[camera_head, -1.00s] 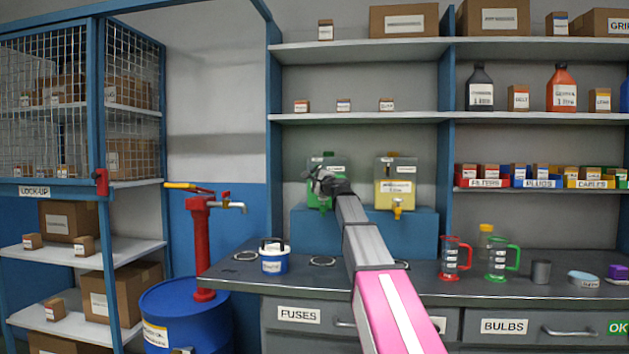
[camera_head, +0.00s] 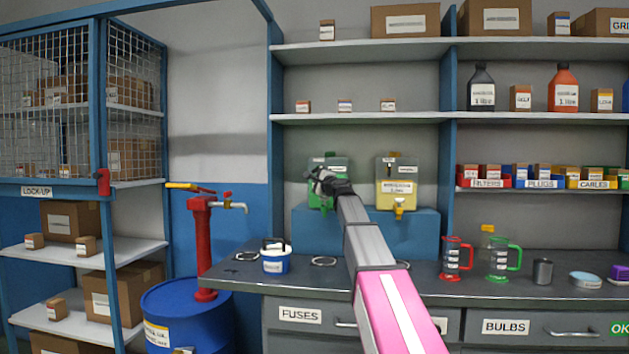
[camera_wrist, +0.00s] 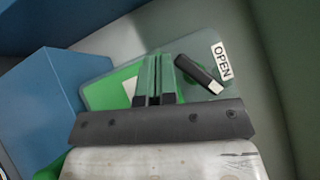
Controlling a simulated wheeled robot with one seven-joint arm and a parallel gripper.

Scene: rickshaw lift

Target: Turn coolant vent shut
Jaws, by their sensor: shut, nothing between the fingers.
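The green coolant tank (camera_head: 343,169) stands on the blue stand on the bench, partly hidden by my arm. In the head view my gripper (camera_head: 318,178) is in front of the tank's upper part.
A yellow tank (camera_head: 397,188) stands to the right on the same blue stand (camera_head: 420,228). The stand's side (camera_wrist: 40,105) fills the left of the wrist view. A blue-and-white pail (camera_head: 275,265), a red jug (camera_head: 452,262) and a green jug (camera_head: 497,262) are on the bench.

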